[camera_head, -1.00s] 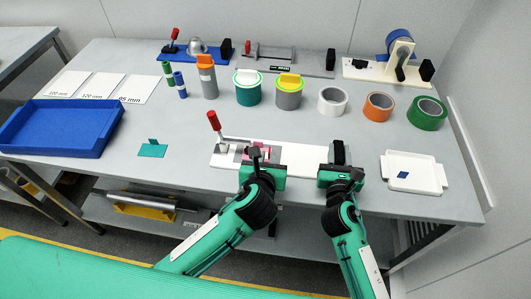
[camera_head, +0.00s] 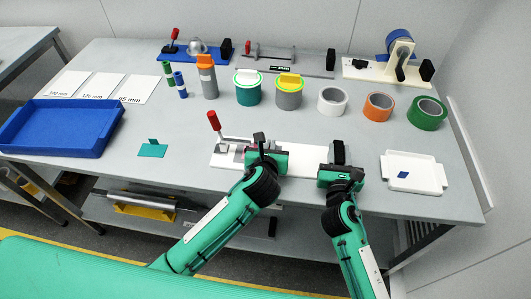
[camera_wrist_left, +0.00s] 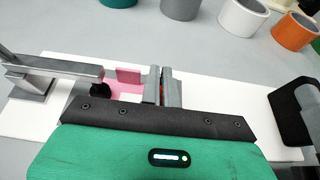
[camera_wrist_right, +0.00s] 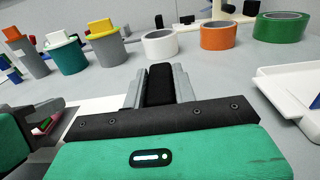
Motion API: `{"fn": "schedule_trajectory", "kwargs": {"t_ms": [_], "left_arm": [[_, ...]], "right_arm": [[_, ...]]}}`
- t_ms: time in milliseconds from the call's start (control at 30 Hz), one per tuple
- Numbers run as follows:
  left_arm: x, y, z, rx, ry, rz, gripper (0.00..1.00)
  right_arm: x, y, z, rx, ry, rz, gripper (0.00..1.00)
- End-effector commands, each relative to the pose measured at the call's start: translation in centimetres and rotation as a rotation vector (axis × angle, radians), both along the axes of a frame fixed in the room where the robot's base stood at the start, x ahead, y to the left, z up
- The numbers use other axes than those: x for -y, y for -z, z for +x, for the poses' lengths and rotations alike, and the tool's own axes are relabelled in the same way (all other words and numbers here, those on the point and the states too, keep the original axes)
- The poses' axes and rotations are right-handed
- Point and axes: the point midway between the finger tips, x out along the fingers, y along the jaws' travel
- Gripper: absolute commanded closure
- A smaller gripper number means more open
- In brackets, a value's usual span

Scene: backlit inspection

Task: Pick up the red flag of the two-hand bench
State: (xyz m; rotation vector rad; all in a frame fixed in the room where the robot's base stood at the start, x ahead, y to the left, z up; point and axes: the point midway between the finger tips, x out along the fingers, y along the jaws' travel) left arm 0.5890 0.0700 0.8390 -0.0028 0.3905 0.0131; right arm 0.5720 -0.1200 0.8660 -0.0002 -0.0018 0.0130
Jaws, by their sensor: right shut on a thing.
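The two-hand bench is a white board (camera_head: 300,158) with a red-handled clamp (camera_head: 213,122) at its left and a black block (camera_head: 337,152) at its right. A pink piece (camera_wrist_left: 127,78) sits beside the clamp arm. My left gripper (camera_head: 262,145) is low over the middle of the board. My right gripper (camera_wrist_right: 159,85) is shut on the black block.
A white tray (camera_head: 410,184) with a blue patch stands right of the bench. A teal angled piece (camera_head: 152,150) and a blue tray (camera_head: 65,128) are on the left. Canisters and tape rolls (camera_head: 378,106) line the table behind.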

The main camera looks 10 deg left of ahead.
Motion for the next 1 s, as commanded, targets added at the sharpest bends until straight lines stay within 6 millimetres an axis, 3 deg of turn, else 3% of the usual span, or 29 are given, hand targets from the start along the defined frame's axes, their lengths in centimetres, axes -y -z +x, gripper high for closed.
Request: {"fn": "schedule_trajectory", "kwargs": {"t_ms": [367, 800, 1000], "left_arm": [[0.0, -0.3, 0.0, 0.001, 0.0, 0.0, 1.0], [0.0, -8.0, 0.0, 0.004, 0.001, -0.002, 1.0], [0.0, -9.8, 0.0, 0.0, 0.001, 0.001, 1.0]], "right_arm": [[0.1, 0.5, -0.1, -0.009, 0.002, -0.002, 1.0], [0.1, 0.5, -0.1, -0.009, 0.002, -0.002, 1.0], [0.1, 0.5, -0.1, -0.009, 0.002, -0.001, 1.0]]}}
